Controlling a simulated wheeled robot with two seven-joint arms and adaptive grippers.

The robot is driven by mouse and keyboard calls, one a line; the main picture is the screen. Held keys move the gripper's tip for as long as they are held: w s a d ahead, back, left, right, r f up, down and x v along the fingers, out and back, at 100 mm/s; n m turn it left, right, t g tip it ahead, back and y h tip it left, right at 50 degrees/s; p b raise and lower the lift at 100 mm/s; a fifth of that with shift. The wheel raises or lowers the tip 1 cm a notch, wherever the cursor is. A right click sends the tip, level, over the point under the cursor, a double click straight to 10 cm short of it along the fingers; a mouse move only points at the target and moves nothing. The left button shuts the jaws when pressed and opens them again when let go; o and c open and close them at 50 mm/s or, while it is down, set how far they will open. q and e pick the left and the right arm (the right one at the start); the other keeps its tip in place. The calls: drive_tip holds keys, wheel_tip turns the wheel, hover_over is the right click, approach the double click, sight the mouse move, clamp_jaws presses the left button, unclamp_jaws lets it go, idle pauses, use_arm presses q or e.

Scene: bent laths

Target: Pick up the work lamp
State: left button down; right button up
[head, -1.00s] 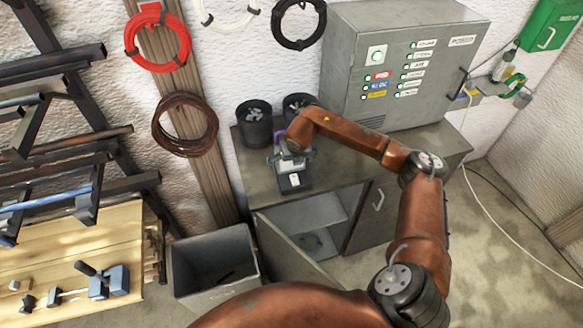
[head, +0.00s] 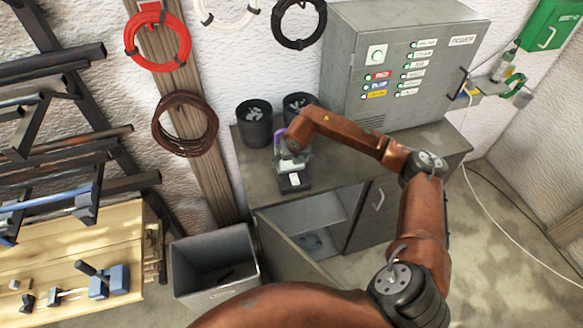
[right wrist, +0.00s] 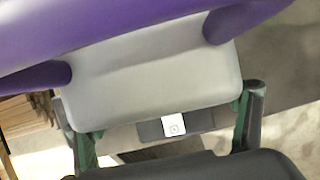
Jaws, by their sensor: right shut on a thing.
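The work lamp shows in the head view as a pale grey body with a purple handle (head: 279,138), above the left end of the metal cabinet top. In the right wrist view its grey body (right wrist: 150,78) and purple frame fill the upper part. My right gripper (head: 292,161) is shut on the lamp; in the right wrist view its green-padded fingers stand at both sides of the grey body. A dark block with a white label (head: 294,187) lies just below the lamp; I cannot tell how far apart they are. My left gripper is out of view.
Two dark cups stand behind the lamp, the left one (head: 254,128) in plain sight. A grey control box (head: 400,65) stands on the cabinet (head: 340,163) to the right. The cabinet's left door is open. A grey bin (head: 213,262) and wooden bench (head: 75,240) are at left.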

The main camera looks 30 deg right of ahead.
drive_tip(key=shift+w+r, duration=0.1)
drive_tip(key=shift+r, duration=0.1)
drive_tip(key=shift+c, duration=1.1)
